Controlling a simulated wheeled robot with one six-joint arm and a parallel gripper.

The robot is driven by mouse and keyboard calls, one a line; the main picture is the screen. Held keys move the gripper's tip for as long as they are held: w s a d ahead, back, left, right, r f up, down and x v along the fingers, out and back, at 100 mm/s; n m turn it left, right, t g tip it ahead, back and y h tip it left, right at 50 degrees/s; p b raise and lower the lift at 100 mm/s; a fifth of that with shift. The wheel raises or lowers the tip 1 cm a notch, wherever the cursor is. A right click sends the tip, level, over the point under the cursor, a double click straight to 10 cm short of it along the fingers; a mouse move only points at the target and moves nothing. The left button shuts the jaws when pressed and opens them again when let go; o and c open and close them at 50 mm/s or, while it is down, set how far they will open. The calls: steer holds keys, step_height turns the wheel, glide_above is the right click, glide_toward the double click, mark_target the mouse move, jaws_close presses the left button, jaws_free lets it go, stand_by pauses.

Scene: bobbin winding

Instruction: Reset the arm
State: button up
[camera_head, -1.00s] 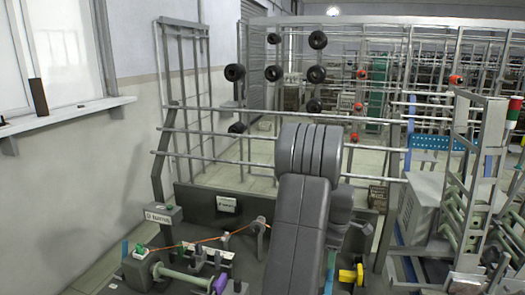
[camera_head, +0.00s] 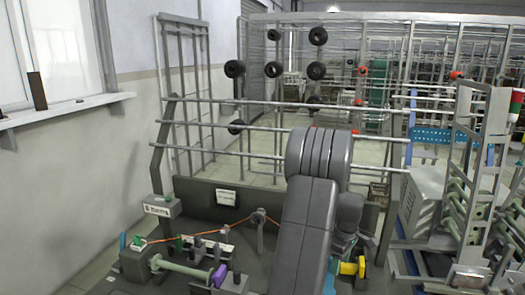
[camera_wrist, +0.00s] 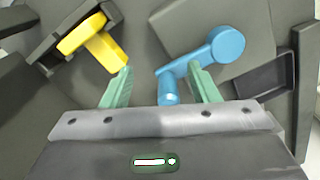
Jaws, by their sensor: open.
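My gripper (camera_wrist: 160,90) shows in the wrist view as two green fingers set wide apart. It is open, with nothing held between the fingers. A blue crank-like part (camera_wrist: 224,46) lies beyond the fingers, its lower end showing between them. A yellow knobbed part (camera_wrist: 100,48) is beyond the left finger; it also shows in the head view (camera_head: 352,268) at the right of my arm.
The winding machine's dark bed has a pale green bobbin (camera_head: 188,270) with a purple end (camera_head: 219,275) at the lower left. An orange thread (camera_head: 190,236) runs above it. A rack with black spools (camera_head: 235,69) stands behind, and a grey frame (camera_head: 470,190) stands at the right.

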steer(key=s+d+m, duration=0.1)
steer(key=m, duration=0.1)
steer(key=s+d+m, duration=0.1)
steer(key=m, duration=0.1)
steer(key=shift+s+d+m, duration=0.2)
steer(key=shift+m, duration=0.1)
steer(key=s+m, duration=0.3)
steer(key=m, duration=0.2)
steer(key=s+a+m+b, duration=0.1)
steer(key=s+m, duration=0.3)
steer(key=m, duration=0.2)
steer(key=s+a+m+b, duration=0.1)
steer(key=s+m, duration=0.3)
steer(key=m, duration=0.1)
steer(key=shift+m, duration=0.3)
steer(key=a+m, duration=0.1)
steer(key=s+m, duration=0.1)
steer(key=a+m, duration=0.1)
steer(key=m, duration=0.1)
steer(key=shift+s+a, duration=0.25)
steer(key=shift+a, duration=0.1)
steer(key=shift+a+m+b, duration=0.25)
steer(key=shift+a+m, duration=0.7)
steer(key=shift+a, duration=0.5)
steer(key=shift+a+m+b, duration=0.2)
steer(key=shift+a+m, duration=0.75)
steer(key=shift+a, duration=0.45)
